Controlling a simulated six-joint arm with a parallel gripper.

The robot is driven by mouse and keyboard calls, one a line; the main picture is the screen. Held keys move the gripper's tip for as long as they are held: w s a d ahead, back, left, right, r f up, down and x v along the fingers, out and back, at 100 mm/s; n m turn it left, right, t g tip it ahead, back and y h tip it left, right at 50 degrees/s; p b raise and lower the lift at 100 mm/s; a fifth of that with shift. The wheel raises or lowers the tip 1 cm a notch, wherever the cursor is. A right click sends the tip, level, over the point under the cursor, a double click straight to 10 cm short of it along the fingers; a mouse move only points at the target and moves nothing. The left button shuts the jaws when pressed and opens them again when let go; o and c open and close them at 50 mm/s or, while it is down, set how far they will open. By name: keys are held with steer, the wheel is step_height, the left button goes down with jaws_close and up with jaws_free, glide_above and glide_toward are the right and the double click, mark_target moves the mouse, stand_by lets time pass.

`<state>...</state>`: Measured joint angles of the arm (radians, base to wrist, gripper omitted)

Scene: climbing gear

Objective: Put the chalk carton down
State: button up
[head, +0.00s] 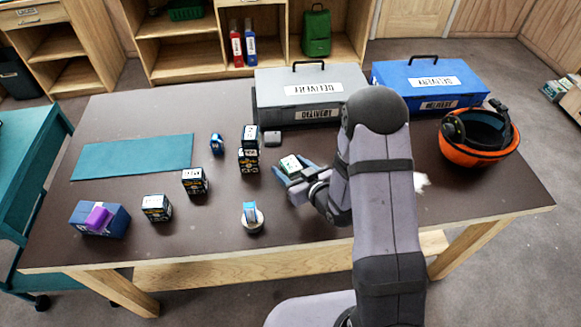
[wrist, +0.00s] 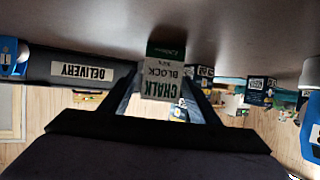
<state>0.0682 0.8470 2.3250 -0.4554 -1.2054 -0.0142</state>
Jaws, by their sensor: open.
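The chalk carton (head: 291,164) is white and green and stands on the dark table, right of the middle. In the wrist view, which is upside down, the chalk carton (wrist: 162,75) shows its "CHALK BLOCK" face between my fingers, with its green end by the tabletop. My gripper (head: 297,172) is open around the carton, one blue finger on each side. In the wrist view, my gripper (wrist: 165,98) has its fingers spread at the carton's sides; whether either touches it is hard to tell. My arm hides part of the table to the right.
Left of the carton are stacked dark boxes (head: 249,150), single dark boxes (head: 195,181) and a tape roll (head: 252,217). A grey delivery case (head: 310,94) and a blue one (head: 430,82) stand behind, an orange helmet (head: 476,140) right. A teal mat (head: 130,157) lies bare.

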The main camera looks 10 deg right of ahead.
steer(key=shift+r, duration=0.2)
steer(key=shift+s+d, duration=0.1)
steer(key=shift+s, duration=0.15)
steer(key=v, duration=0.6)
steer(key=shift+s+d+r+p, duration=0.2)
steer(key=shift+r+p, duration=0.15)
steer(key=p+v, duration=0.2)
steer(key=p, duration=0.2)
steer(key=shift+s+r, duration=0.15)
steer(key=shift+s, duration=0.05)
steer(key=shift+p+v, duration=1.1)
steer(key=shift+p, duration=0.2)
steer(key=shift+d+f, duration=0.1)
steer(key=shift+f, duration=0.15)
